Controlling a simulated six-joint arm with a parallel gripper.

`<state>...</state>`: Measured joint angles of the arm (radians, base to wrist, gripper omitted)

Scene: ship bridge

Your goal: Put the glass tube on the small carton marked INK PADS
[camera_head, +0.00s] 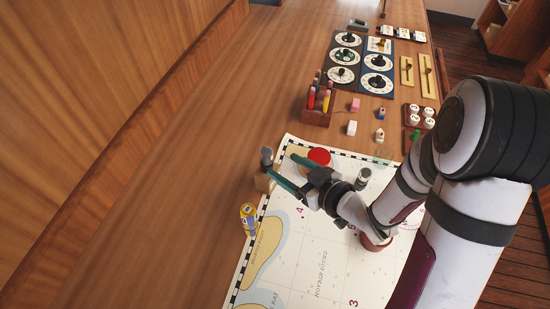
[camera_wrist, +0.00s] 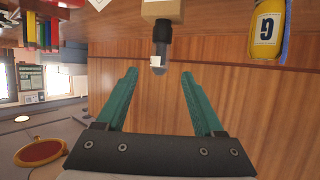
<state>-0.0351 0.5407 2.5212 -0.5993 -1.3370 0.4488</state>
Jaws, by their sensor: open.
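A small tan carton (camera_head: 263,183) stands on the wood at the chart's left edge; it also shows at the top of the upside-down wrist view (camera_wrist: 162,10). No print on it is readable. A grey tube-like thing (camera_head: 266,157) stands upright on the carton; in the wrist view it is dark with a pale end (camera_wrist: 162,45). I take it for the glass tube, but cannot see clear glass. My gripper (camera_head: 282,165) is open. Its green fingers point toward the tube, which shows beyond and between the fingertips (camera_wrist: 160,74), apparently not held.
A yellow labelled cylinder (camera_head: 249,219) stands left of the chart (camera_head: 310,255), near the carton. A red disc (camera_head: 319,156) and a grey cylinder (camera_head: 363,177) are on the chart. A pen holder (camera_head: 319,112) and small blocks stand behind. Bare wood lies left.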

